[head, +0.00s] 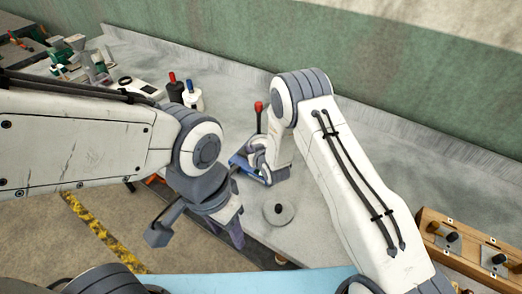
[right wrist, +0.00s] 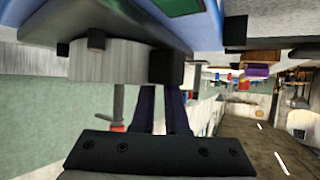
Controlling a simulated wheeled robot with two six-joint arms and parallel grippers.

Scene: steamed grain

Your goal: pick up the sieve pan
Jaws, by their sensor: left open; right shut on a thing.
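In the right wrist view, a short grey metal cylinder with black grips, which looks like the sieve pan (right wrist: 108,60), lies at the fingertips. My right gripper (right wrist: 162,95) is shut on it, with its dark fingers reaching the black grip on the right. In the head view my right wrist hides most of this spot, and I cannot make out the pan there. My left gripper (head: 197,235) is open and empty at the front edge of the worktop, left of a round metal lid with a dark knob (head: 278,213).
A blue device (head: 240,162) stands beside my right gripper, with a red-topped rod (head: 258,112) behind it. Red- and blue-topped bottles (head: 193,97) stand farther left. A wooden rack (head: 470,245) is at the right. The worktop's back right is clear.

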